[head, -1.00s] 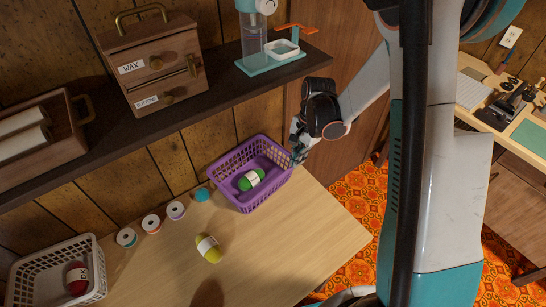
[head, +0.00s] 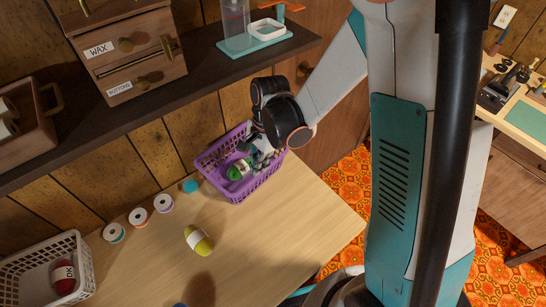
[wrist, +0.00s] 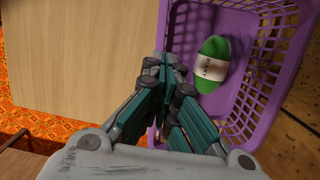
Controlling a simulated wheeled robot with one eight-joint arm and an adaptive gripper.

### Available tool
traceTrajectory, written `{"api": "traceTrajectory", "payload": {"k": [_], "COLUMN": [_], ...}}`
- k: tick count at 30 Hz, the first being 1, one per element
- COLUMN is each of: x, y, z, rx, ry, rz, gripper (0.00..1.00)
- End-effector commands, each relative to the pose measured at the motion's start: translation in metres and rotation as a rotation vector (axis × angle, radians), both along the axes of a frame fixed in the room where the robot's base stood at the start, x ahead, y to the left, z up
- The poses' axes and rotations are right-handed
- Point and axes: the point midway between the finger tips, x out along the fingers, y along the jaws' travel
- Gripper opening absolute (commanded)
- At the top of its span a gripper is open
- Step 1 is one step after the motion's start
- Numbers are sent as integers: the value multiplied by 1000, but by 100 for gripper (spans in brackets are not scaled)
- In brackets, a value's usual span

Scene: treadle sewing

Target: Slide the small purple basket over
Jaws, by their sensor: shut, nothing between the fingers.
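The small purple basket (head: 219,186) stands on the wooden table near its right end, against the wall. It holds a green yarn ball (head: 237,170) with a white label. In the wrist view the basket (wrist: 215,108) fills the right side, with the green ball (wrist: 214,62) lying inside. My gripper (head: 258,158) is over the basket's right part in the head view. In the wrist view my gripper (wrist: 163,66) is shut and empty, its fingertips over the basket's left rim. I cannot tell whether they touch it. The fingers hide part of that rim.
A white basket (head: 27,265) with a red ball stands farther left. A dark shelf (head: 150,108) overhangs the table's back.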

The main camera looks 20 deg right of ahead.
Motion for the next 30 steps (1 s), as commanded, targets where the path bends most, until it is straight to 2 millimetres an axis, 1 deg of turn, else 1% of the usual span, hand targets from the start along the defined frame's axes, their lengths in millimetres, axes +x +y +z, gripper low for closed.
{"api": "traceTrajectory", "payload": {"k": [1,4,20,23,27,30], "x": [0,0,2,5,12,13], "y": [0,0,-1,-8,-23,-25], "z": [-8,-14,-18,-18,-18,-18], "rx": [0,0,1,0,-2,-1], "ry": [0,0,-2,-3,-3,-2], "rz": [-1,-1,1,-1,-3,-1], "gripper": [0,0,0,0,0,0]}}
